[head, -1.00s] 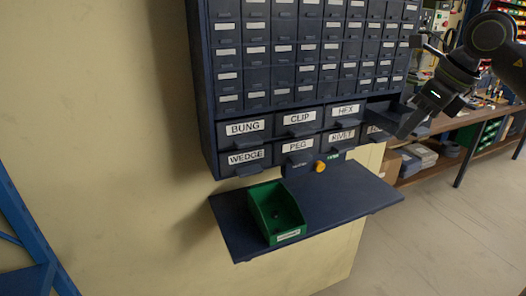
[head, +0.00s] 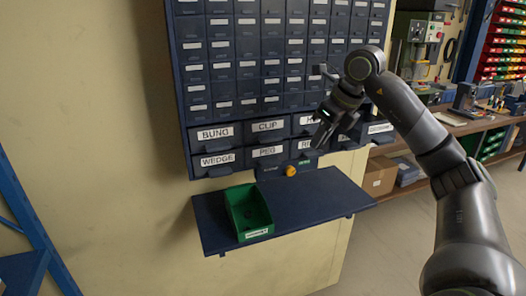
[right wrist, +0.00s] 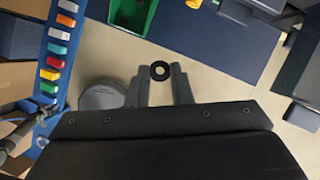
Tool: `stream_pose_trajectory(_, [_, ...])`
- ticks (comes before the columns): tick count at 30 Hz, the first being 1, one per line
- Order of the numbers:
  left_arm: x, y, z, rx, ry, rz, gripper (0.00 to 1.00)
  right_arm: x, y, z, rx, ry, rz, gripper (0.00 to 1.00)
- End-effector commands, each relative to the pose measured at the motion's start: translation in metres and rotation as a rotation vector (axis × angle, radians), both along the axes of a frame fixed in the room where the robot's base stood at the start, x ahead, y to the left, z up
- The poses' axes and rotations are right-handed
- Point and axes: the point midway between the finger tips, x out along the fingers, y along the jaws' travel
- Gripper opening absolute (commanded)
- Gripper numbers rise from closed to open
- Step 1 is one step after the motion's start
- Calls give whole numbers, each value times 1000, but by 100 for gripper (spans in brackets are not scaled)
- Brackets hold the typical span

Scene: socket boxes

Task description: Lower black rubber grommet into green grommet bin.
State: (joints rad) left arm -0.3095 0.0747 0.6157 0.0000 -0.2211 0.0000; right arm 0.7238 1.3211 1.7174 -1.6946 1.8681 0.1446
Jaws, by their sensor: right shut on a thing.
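A black rubber grommet (right wrist: 159,70), a small dark ring, is between the fingertips of my right gripper (right wrist: 159,74) in the right wrist view. My right gripper (head: 323,134) is shut on it, in front of the labelled drawers in the head view. The grommet cannot be made out there. The green grommet bin (head: 248,212) is an open box on the left part of the dark shelf. It lies below and left of my right gripper. Part of the bin (right wrist: 134,14) shows at the top of the right wrist view, beyond the fingertips. My left gripper is out of view.
The dark shelf (head: 310,197) is clear to the right of the bin. A workbench (head: 480,125) with a cardboard box (head: 378,178) stands at the right.

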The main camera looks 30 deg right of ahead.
Motion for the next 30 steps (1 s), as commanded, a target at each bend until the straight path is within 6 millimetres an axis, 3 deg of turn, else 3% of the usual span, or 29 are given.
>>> stream_pose_trajectory(3, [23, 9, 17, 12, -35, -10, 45, 24, 5, -10, 8, 2, -61, 0])
stream_pose_trajectory(6, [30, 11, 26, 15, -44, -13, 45, 43, 11, -22, 9, 3, -119, 0])
stream_pose_trajectory(10, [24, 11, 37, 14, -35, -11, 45, 66, 23, -37, 8, 3, -196, 0])
stream_pose_trajectory(15, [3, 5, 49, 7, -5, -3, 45, 91, 46, -55, 7, 3, -300, 0])
stream_pose_trajectory(24, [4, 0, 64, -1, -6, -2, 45, 115, 84, -76, 2, 2, -430, 0])
stream_pose_trajectory(30, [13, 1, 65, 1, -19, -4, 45, 119, 92, -83, -1, 1, -460, 0])
